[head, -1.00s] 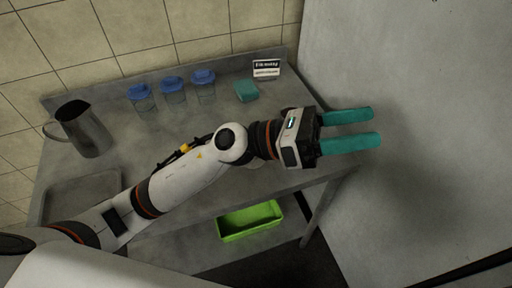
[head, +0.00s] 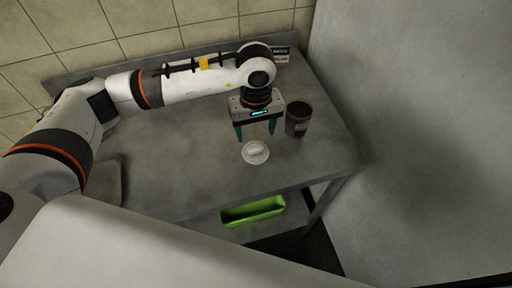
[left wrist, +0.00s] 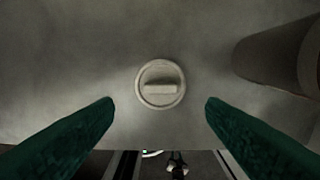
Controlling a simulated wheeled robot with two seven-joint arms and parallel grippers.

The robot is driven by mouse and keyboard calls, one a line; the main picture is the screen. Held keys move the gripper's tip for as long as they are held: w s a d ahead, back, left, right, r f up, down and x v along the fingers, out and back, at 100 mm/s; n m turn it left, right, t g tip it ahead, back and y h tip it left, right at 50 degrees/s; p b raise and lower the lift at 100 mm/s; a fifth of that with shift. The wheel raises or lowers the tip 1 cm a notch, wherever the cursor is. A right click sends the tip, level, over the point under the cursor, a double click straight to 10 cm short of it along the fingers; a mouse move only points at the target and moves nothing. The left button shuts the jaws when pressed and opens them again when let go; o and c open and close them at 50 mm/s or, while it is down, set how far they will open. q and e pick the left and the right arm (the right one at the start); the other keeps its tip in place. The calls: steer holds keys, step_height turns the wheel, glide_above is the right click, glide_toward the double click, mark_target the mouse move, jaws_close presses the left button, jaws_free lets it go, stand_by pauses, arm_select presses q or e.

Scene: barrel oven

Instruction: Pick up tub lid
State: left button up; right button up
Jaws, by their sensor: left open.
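The tub lid (head: 256,153) is a small pale round disc with a raised bar handle across its middle. It lies flat on the grey metal table. My left gripper (head: 256,136) points down just behind and above the lid, with its teal fingers apart and nothing between them. In the left wrist view the lid (left wrist: 160,84) is centred left to right, a little beyond the gap between the open fingertips (left wrist: 160,106). The lid is not touched. My right gripper is not in view.
A dark brown tub (head: 298,119) with a label stands on the table (head: 205,178) right of the gripper, close to it; it also shows in the left wrist view (left wrist: 280,58). A green bin (head: 252,211) sits on the lower shelf. The table left of the lid is clear.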

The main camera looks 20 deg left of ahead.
mark_target(256, 149)
arm_select(q)
step_height(256, 149, down, 2)
steer(key=shift+s+d+f+p, duration=0.1)
steer(key=shift+f+p, duration=0.5)
step_height(256, 149, down, 4)
steer(key=shift+r+p, duration=0.2)
steer(key=shift+p, duration=0.45)
steer(key=shift+f, duration=0.35)
steer(key=shift+c, duration=0.5)
steer(key=c, duration=0.9)
